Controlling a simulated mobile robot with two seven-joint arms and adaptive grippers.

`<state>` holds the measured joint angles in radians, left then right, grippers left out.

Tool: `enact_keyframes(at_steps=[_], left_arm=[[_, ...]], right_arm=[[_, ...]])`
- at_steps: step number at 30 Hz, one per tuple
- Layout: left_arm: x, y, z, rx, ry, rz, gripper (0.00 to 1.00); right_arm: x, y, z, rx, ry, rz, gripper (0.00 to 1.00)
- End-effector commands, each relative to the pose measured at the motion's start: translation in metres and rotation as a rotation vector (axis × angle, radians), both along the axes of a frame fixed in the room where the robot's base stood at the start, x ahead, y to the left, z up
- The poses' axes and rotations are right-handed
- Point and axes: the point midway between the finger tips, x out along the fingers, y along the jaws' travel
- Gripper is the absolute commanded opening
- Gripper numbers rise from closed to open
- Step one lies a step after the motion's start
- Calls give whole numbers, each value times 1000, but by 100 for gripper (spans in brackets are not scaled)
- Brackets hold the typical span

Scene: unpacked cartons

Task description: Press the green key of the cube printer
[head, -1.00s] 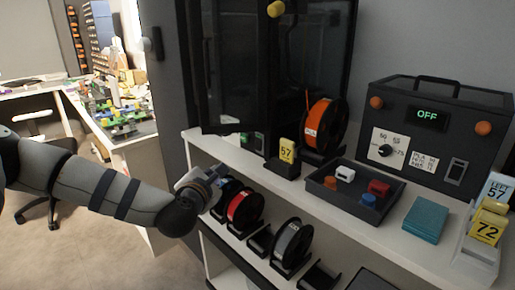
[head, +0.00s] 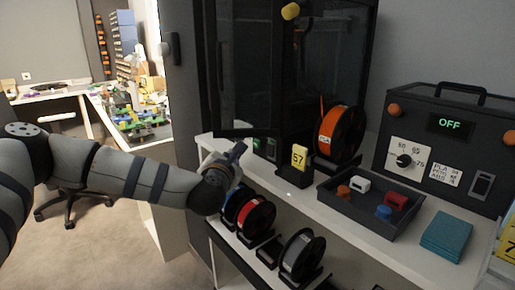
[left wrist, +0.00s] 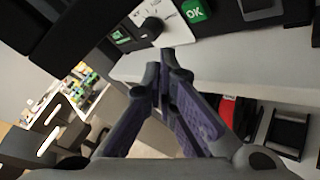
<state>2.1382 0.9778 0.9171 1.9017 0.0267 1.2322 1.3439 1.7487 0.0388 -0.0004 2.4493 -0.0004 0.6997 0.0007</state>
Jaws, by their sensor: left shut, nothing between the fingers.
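The cube printer (head: 285,75) is a tall dark enclosure with glassy walls at the back of the white shelf in the head view. Its green key (left wrist: 195,11), marked OK, shows at the top of the left wrist view, beside a white panel with a black knob (left wrist: 151,28). My left gripper (head: 238,149) is at the front edge of the shelf, just below the printer's lower front. In the left wrist view its purple fingers (left wrist: 166,62) are shut and empty, with the tips below and left of the key and apart from it. My right gripper is not in view.
A yellow 57 tag (head: 299,158) and an orange spool (head: 340,135) stand right of the printer. A dark tray (head: 365,215) of small parts and a dark box reading OFF (head: 445,150) are further right. Several spools (head: 257,217) sit on the shelf below.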

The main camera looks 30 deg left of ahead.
Motion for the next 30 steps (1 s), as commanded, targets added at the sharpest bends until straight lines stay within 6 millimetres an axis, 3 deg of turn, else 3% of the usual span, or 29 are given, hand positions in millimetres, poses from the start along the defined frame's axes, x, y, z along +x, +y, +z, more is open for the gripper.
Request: enact_keyframes(at_steps=[1,10,30], left_arm=[[7,-3,-7,0,6,-1,0],[32,-14,-2,1,1,-1,0],[34,-14,1,-1,-1,0,0]], right_arm=[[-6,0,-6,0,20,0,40],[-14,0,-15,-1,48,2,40],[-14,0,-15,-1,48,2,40]])
